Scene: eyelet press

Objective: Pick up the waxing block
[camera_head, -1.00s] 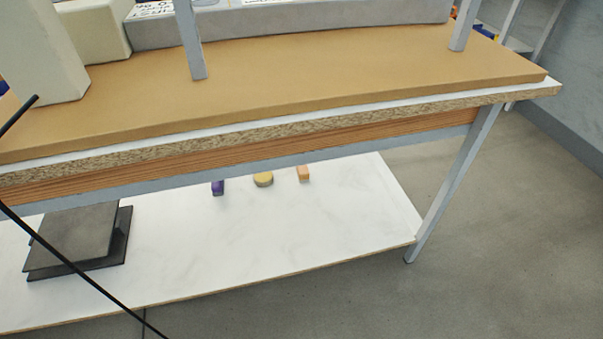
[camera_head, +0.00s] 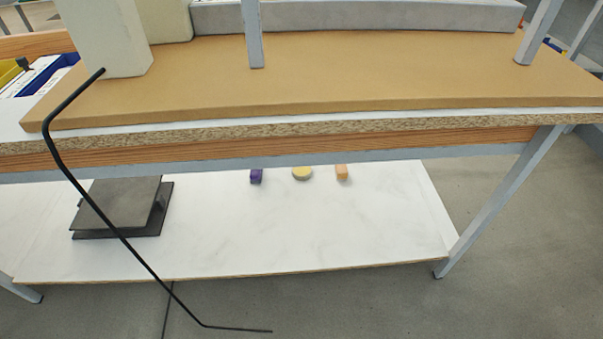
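Neither of my grippers is in view.
A tan board (camera_head: 330,80) covers the tabletop, with a pale block-shaped post (camera_head: 108,40) and grey legs on it. A dark flat plate (camera_head: 118,205) lies on the shelf's left. A bent black rod (camera_head: 130,250) crosses in front.

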